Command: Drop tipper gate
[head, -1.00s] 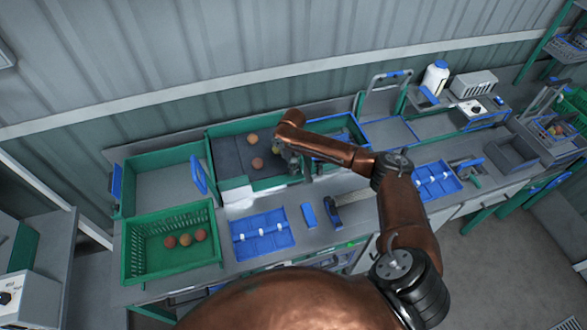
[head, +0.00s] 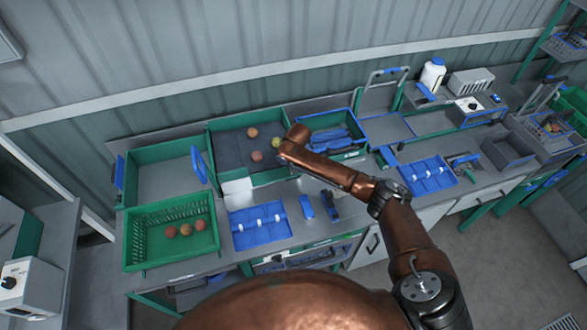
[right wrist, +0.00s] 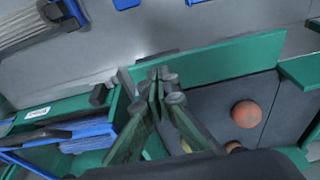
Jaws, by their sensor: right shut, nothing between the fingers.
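The green-walled tray with a dark floor (head: 228,152) stands at the back of the bench. It holds two reddish tomatoes (head: 252,132) and a yellower one (head: 277,143). In the right wrist view, a green panel (right wrist: 215,60) edges this tray, and a tomato (right wrist: 246,114) lies on the dark floor. I cannot tell for certain which part is the tipper gate. My right gripper (right wrist: 162,76) is shut and empty, with its tips close beside the green panel's left end; contact is unclear. In the head view my arm mostly hides it. My left gripper is not in view.
A green crate (head: 137,252) with several tomatoes stands front left, before an empty green tray (head: 126,203). A green bin of blue items (head: 350,121) adjoins the dark-floored tray. A blue divided tray (head: 260,243) and small blue block (head: 306,206) lie in front.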

